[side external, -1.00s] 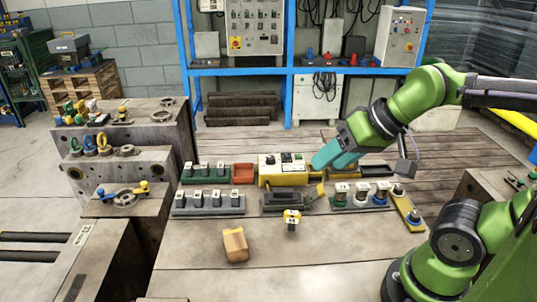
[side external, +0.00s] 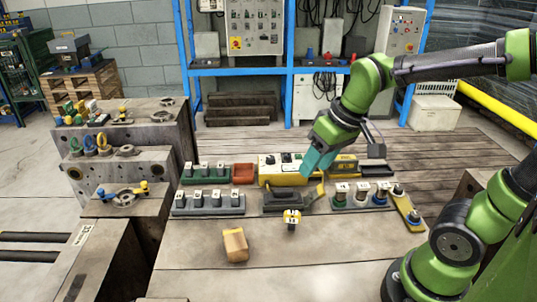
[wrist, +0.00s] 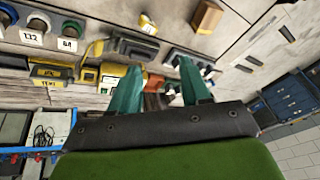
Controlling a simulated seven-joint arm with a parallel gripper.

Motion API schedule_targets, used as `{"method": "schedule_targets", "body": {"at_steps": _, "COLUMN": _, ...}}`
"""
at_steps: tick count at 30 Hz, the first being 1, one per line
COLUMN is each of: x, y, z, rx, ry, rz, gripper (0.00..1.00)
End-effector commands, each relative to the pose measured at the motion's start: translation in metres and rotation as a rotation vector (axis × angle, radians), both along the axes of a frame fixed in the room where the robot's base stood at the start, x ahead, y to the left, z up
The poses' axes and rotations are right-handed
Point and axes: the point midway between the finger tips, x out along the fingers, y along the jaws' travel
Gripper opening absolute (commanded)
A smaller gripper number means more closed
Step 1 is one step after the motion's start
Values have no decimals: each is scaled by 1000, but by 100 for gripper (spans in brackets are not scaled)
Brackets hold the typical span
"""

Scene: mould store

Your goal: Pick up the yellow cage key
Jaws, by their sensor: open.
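The yellow cage key (side external: 292,217) appears to be the small yellow piece with a white, dark-marked label on the bench, in front of the black-and-yellow tray. It also shows at the top of the wrist view (wrist: 148,22), where its label is too small to read. My gripper (side external: 318,162) is above the bench, behind and a little right of the key, apart from it. Its teal fingers point downward. In the wrist view my gripper (wrist: 160,65) has its two fingers spread with nothing between them.
A tan block (side external: 235,245) lies left of the key. A yellow control box (side external: 282,178) stands near my fingers. Grey (side external: 209,211) and green (side external: 205,181) racks of labelled pieces are at left, more labelled pieces (side external: 361,196) at right.

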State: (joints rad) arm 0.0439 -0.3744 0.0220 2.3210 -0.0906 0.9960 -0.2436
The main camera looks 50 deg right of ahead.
Motion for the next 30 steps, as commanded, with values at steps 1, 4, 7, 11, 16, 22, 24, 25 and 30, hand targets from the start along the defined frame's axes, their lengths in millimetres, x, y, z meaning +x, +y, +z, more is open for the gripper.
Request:
{"method": "schedule_targets", "body": {"at_steps": 1, "x": 12, "y": -3, "z": -9, "rx": -41, "ry": 58, "rz": 94, "gripper": 47}}
{"method": "schedule_targets", "body": {"at_steps": 4, "x": 29, "y": -10, "z": -21, "rx": -116, "ry": 139, "rz": 320, "gripper": 47}}
{"method": "schedule_targets", "body": {"at_steps": 7, "x": 39, "y": -13, "z": -24, "rx": -166, "ry": 176, "rz": 514, "gripper": 47}}
{"method": "schedule_targets", "body": {"at_steps": 11, "x": 40, "y": -14, "z": -18, "rx": -205, "ry": 173, "rz": 664, "gripper": 47}}
{"method": "schedule_targets", "body": {"at_steps": 16, "x": 39, "y": -13, "z": -31, "rx": -210, "ry": 177, "rz": 717, "gripper": 47}}
{"method": "schedule_targets", "body": {"at_steps": 22, "x": 42, "y": -10, "z": -74, "rx": -209, "ry": 179, "rz": 717, "gripper": 47}}
{"method": "schedule_targets", "body": {"at_steps": 24, "x": 44, "y": -9, "z": -89, "rx": -209, "ry": 179, "rz": 716, "gripper": 47}}
{"method": "schedule_targets", "body": {"at_steps": 25, "x": 44, "y": -8, "z": -95, "rx": -208, "ry": 181, "rz": 715, "gripper": 47}}
{"method": "schedule_targets", "body": {"at_steps": 30, "x": 48, "y": -6, "z": -124, "rx": -209, "ry": 177, "rz": 714, "gripper": 47}}
